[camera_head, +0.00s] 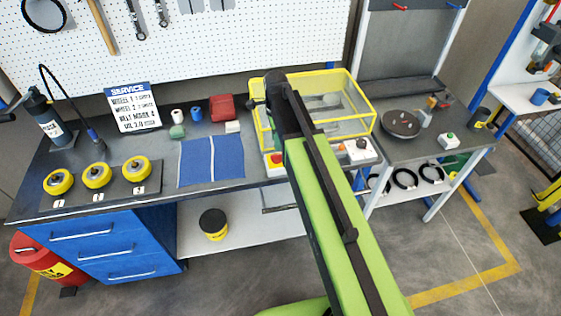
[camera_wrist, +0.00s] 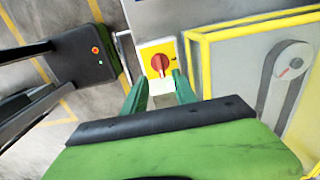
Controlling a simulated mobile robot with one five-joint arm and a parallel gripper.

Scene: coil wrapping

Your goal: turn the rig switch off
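In the head view the switch (camera_head: 275,159) shows small, just left of my green arm. My gripper (camera_wrist: 157,80) is open, with its two green fingers apart and nothing between them. The knob lies just beyond the fingertips, in line with the gap; I cannot tell whether they touch.
The rig's yellow-framed clear guard (camera_head: 345,98) stands above the switch; its frame (camera_wrist: 206,75) runs close right of the fingers in the wrist view. Yellow wheels (camera_head: 96,176) sit on the bench's left.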

